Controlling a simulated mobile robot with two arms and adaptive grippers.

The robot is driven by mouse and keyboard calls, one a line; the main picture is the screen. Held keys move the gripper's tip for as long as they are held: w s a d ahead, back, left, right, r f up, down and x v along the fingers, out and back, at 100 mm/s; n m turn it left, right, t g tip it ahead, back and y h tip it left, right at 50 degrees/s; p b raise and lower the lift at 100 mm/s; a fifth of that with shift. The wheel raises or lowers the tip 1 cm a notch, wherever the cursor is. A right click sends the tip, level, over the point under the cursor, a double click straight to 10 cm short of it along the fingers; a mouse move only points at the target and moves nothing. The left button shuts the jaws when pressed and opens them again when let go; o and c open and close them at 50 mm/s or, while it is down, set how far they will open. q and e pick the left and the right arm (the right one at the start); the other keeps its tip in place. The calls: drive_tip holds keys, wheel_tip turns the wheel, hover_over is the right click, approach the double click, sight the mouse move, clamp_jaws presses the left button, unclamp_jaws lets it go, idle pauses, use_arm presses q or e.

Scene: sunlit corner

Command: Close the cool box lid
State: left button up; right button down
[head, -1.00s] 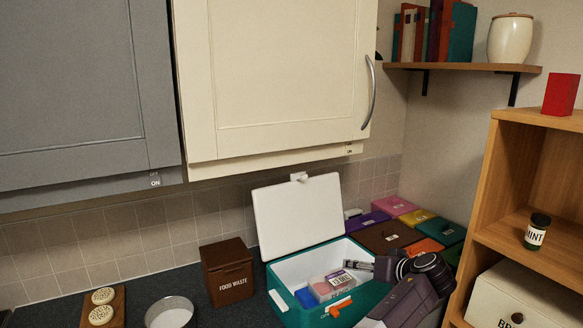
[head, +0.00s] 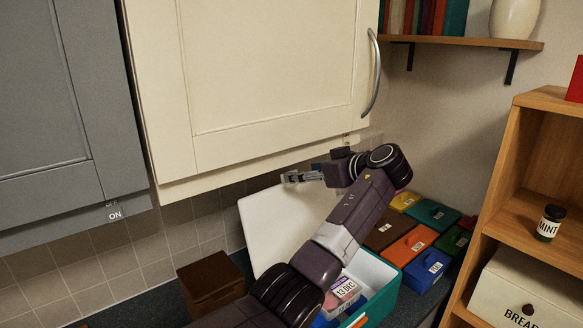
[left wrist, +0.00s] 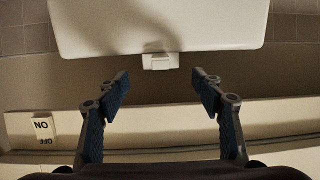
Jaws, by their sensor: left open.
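The cool box (head: 384,292) is teal with a white inside and stands on the counter. Its white lid (head: 262,222) is raised at the back, leaning near the tiles. My left arm crosses in front and hides part of the box. My left gripper (head: 300,177) is at the lid's top edge, pointing left. In the left wrist view, the open, empty left gripper (left wrist: 160,84) faces the lid (left wrist: 160,25) and its white latch tab (left wrist: 160,62). The tab lies just beyond and between the fingertips; contact is not visible. My right gripper is not in view.
A labelled pack (head: 345,292) lies inside the box. A brown food-waste bin (head: 208,285) stands left of it. Coloured lidded boxes (head: 408,245) crowd its right. A cream cupboard (head: 270,75) hangs low above the lid. A wooden shelf unit (head: 510,170) stands right.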

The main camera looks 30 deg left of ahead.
use_arm(q)
drive_tip(key=p+x, duration=0.2)
drive_tip(key=x, duration=0.3)
drive_tip(key=shift+a, duration=0.2)
drive_tip(key=shift+a+f, duration=0.1)
drive_tip(key=c, duration=0.5)
clamp_jaws()
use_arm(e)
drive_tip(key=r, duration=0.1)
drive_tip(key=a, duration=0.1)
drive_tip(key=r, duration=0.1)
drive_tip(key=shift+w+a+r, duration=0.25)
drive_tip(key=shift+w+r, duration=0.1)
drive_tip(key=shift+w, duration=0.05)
